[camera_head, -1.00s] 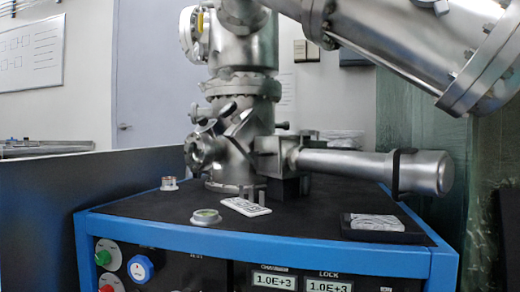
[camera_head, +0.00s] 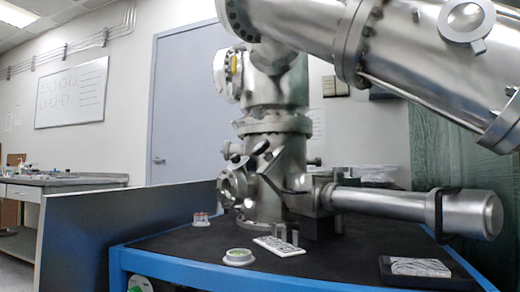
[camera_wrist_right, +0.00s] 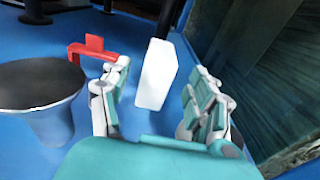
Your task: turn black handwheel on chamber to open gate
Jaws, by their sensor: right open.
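The steel chamber (camera_head: 268,195) stands upright on the black-topped bench in the head view, with ports and a horizontal cylinder (camera_head: 400,205) extending right. A large slanted steel tube (camera_head: 400,55) crosses the upper right. I cannot make out a black handwheel in either view. My right gripper (camera_wrist_right: 162,68) shows in the right wrist view, its teal-padded fingers spread apart and nothing held between them. A white block (camera_wrist_right: 156,75) appears beyond the fingers, apart from them. The chamber does not show clearly in that view. My left gripper is not in view.
The bench has a blue edge (camera_head: 200,268) and holds a small round dish (camera_head: 238,257), a white patterned plate (camera_head: 279,246) and a black tray (camera_head: 428,282). A dark panel (camera_head: 120,230) stands left. A round container (camera_wrist_right: 38,95) and red bracket (camera_wrist_right: 92,50) show in the wrist view.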

